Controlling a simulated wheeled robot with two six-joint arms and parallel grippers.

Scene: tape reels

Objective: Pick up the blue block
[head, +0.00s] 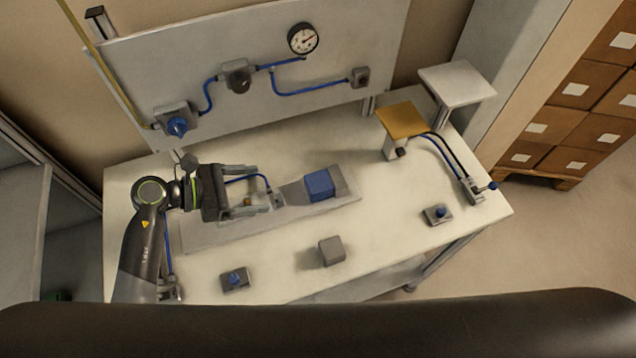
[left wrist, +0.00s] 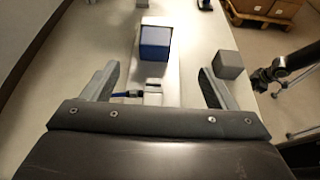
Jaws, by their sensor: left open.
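The blue block (head: 320,185) sits on the right part of a long grey plate on the table. It also shows in the left wrist view (left wrist: 155,44), straight ahead beyond the fingertips. My left gripper (head: 262,188) is open with nothing held, just left of the block in the head view and apart from it. Its two fingers also show in the left wrist view (left wrist: 158,72), spread to either side of the line to the block. A dark arm part, apparently my right one, shows at the right edge of the left wrist view; its jaws cannot be made out.
A small grey fixture (head: 277,199) with a blue hose lies on the plate between fingers and block. A grey cube (head: 331,250) stands nearer the front edge. A yellow-topped stand (head: 401,119) is at the right back. A gauge panel (head: 330,30) rises behind.

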